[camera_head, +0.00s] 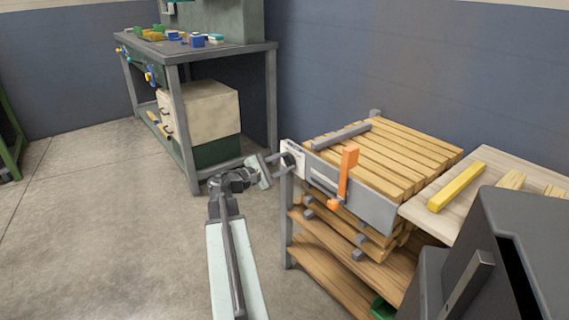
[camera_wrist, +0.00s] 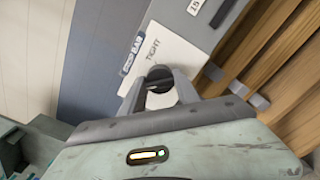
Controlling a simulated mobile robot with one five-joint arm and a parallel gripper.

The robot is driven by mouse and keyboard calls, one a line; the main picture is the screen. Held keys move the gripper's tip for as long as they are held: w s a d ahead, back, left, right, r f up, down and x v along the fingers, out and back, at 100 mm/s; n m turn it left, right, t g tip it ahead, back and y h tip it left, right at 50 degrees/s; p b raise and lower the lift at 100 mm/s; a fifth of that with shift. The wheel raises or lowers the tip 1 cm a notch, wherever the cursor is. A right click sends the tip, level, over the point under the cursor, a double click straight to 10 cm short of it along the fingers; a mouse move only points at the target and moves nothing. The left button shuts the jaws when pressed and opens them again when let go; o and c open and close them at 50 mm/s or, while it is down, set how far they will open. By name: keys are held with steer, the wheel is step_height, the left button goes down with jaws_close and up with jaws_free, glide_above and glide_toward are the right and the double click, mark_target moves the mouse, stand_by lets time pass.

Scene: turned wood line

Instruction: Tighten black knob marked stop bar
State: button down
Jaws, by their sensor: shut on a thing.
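The black knob (camera_head: 288,160) sits on a white plate (camera_head: 297,148) at the left end of the grey front panel of the wood rack. My gripper (camera_head: 280,161) reaches it from the left and is shut on it. In the wrist view, the jaws (camera_wrist: 160,83) close around the dark knob (camera_wrist: 161,98), which is mostly hidden by them. The white plate there (camera_wrist: 172,50) reads "TIGHT", and a dark label (camera_wrist: 132,54) beside it ends in "BAR". The knob's turn angle cannot be told.
An orange lever (camera_head: 347,172) stands on the grey panel (camera_head: 375,208), right of the knob. Wooden slats (camera_head: 385,155) lie behind it. A yellow block (camera_head: 456,187) rests on a board at right. A workbench (camera_head: 190,53) stands at the back left. The floor at left is clear.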

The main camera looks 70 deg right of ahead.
steer(key=m, duration=0.4)
steer(key=shift+m, duration=6.7)
steer(key=shift+f, duration=0.1)
steer(key=c, duration=0.9)
jaws_free()
steer(key=shift+a, duration=0.1)
